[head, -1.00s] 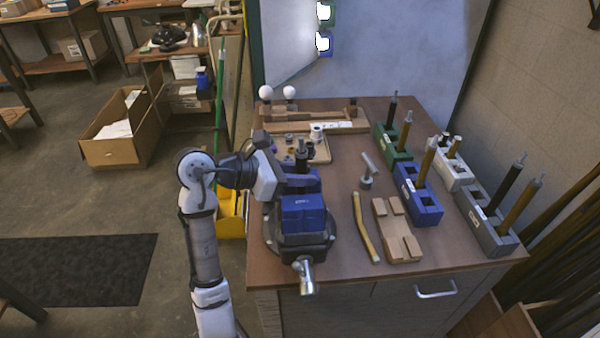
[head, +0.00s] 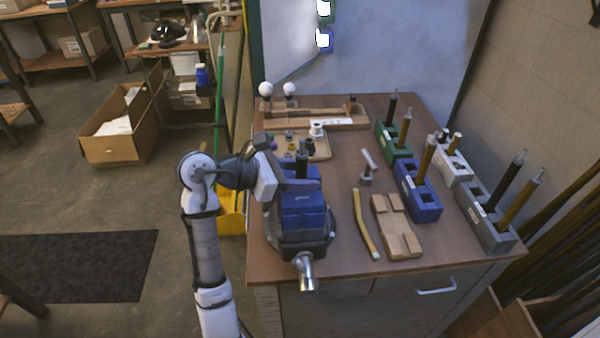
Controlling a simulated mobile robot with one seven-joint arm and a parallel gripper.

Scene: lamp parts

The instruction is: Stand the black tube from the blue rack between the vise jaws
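The black tube (head: 302,162) stands upright at the blue vise (head: 303,207), at the gap between its jaws. Its lower end is hidden by the front jaw. My gripper (head: 290,185) reaches in from the left at the level of the jaws, with its fingers at the tube. The fingers are small and dark against the vise, so I cannot tell whether they touch or hold the tube. The blue rack (head: 418,200) stands right of the vise; a brass-coloured tube (head: 426,160) stands in it, and its front holes look empty.
A green rack (head: 392,145), a white rack (head: 455,172) and a grey rack (head: 487,225) stand around the blue one. A wooden block (head: 396,228), a curved yellowish strip (head: 366,228) and a small metal piece (head: 367,170) lie between vise and racks. A parts tray (head: 318,148) sits behind the vise.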

